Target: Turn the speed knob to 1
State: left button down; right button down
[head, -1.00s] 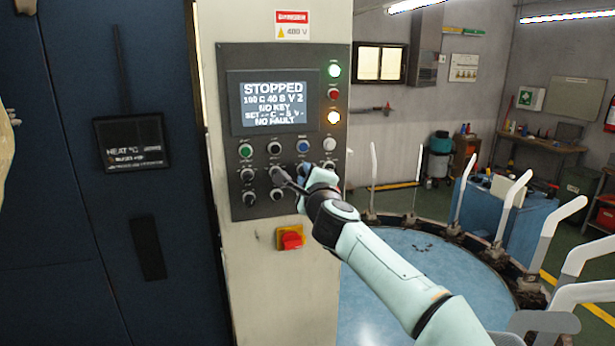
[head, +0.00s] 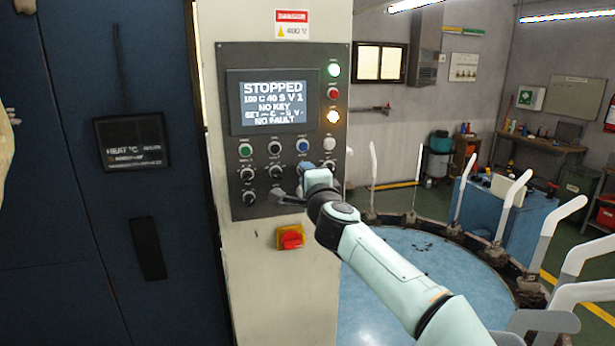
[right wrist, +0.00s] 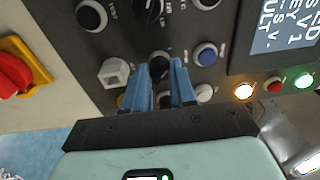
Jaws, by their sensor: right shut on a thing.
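The control panel (head: 232,208) stands upright on a pale cabinet in the head view. Its screen (head: 273,101) reads STOPPED, 100 C 40 S V 1, NO KEY, NO FAULT. My right gripper (right wrist: 160,88) reaches the panel's lower part, its two blue fingers on either side of a dark knob. I take this as the speed knob (right wrist: 158,65); its label is not readable. The gripper is shut on it. In the head view the gripper and wrist cover this knob. My left gripper is not in view.
Other black knobs (head: 249,173) and a row of push buttons (head: 303,146) surround the gripper closely. A red and yellow switch (head: 290,238) sits below the panel. A round blue table (head: 400,270) with pale upright forms stands to the right.

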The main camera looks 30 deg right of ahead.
jog(key=c, duration=0.9)
grip_release()
jog(key=shift+w, duration=0.1)
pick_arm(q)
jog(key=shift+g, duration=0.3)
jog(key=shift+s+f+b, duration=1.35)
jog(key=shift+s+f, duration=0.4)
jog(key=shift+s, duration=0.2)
pick_arm(e)
jog(key=shift+v, duration=6.75)
